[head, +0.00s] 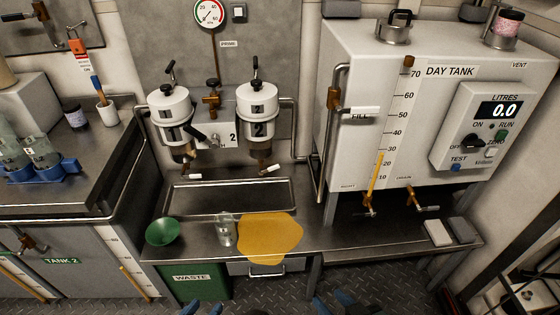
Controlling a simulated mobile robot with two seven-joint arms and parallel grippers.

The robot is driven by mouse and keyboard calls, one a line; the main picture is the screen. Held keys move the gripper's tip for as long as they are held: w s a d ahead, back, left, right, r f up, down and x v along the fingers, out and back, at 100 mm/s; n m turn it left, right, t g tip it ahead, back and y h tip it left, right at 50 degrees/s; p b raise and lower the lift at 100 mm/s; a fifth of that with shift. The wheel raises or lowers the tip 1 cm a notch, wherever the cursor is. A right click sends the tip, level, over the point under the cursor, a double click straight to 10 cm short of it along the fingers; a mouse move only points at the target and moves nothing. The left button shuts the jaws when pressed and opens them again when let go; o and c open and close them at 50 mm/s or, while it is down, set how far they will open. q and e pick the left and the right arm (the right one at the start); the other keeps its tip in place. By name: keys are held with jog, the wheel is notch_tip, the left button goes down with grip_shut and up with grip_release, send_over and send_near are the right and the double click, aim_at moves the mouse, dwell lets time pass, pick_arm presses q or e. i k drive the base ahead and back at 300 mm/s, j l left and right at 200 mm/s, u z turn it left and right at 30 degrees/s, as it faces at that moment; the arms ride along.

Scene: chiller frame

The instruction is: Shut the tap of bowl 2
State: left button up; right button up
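Bowl 2 (257,108) is the right-hand of two white filter housings on the wall, with a "2" on its front and a dark amber lower part. Its tap (265,172) is a small brass cock underneath, with a white-sleeved lever sticking out to the right, tilted slightly up. I cannot tell from the lever whether it is open. My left gripper (202,306) and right gripper (332,302) show only as blue fingertips at the bottom edge. Each pair is spread apart with nothing between. Both are well below and in front of the tap, touching nothing visible.
Bowl 1 (169,113) hangs on the left with a similar tap (192,176). A black lever (196,133) sits between the bowls. The day tank (350,60) stands right.

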aim_at(261, 173)
jog(key=i+l, duration=0.1)
jog(key=i, duration=0.4)
jog(key=i+j+u, duration=0.45)
jog(key=k+l, duration=0.05)
jog(key=k, duration=0.05)
